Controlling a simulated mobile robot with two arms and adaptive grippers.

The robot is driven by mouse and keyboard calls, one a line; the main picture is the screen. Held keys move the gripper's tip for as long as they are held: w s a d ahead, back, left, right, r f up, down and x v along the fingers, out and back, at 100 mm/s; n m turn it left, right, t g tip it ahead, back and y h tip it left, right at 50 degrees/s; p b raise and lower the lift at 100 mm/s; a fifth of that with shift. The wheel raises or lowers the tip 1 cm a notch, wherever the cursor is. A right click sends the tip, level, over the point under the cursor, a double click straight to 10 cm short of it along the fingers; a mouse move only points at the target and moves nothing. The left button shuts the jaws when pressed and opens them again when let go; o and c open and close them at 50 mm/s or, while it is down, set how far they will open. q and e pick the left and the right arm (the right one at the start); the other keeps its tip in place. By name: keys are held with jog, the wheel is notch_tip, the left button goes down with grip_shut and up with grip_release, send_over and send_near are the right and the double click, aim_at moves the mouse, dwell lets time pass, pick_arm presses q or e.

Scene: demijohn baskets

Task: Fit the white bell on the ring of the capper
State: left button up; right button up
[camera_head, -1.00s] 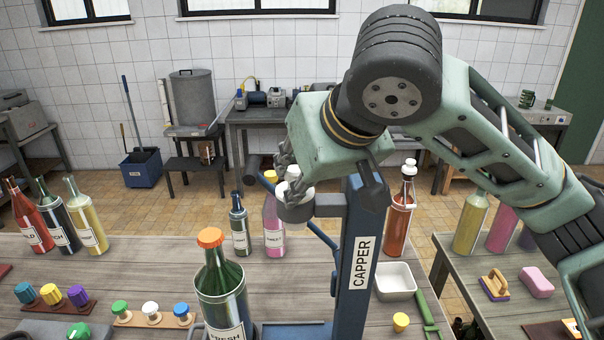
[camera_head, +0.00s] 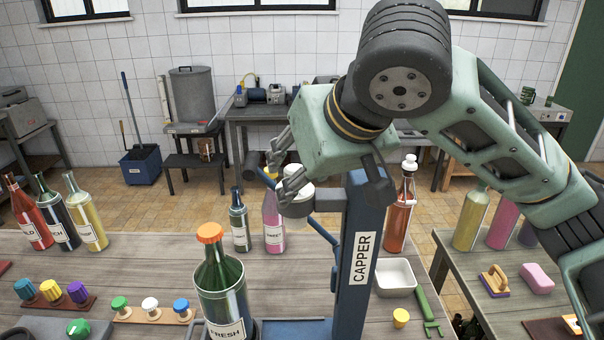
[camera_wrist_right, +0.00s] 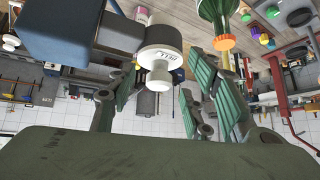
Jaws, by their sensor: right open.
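The blue capper (camera_head: 358,250) stands upright on the table. The white bell (camera_head: 300,188) is at the capper's ring (camera_head: 297,207), at the left side of the post. My right gripper (camera_head: 285,163) is open. Its fingers (camera_wrist_right: 155,95) are spread to both sides of the knob, apart from it. My left gripper is out of view.
A green bottle (camera_head: 220,290) with an orange cap stands left of the capper. A small dark bottle (camera_head: 239,220) and a pink bottle (camera_head: 273,222) stand behind the ring. A red bottle (camera_head: 399,212) and a white tray (camera_head: 396,277) are right of the post.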

jog(key=v, duration=1.1)
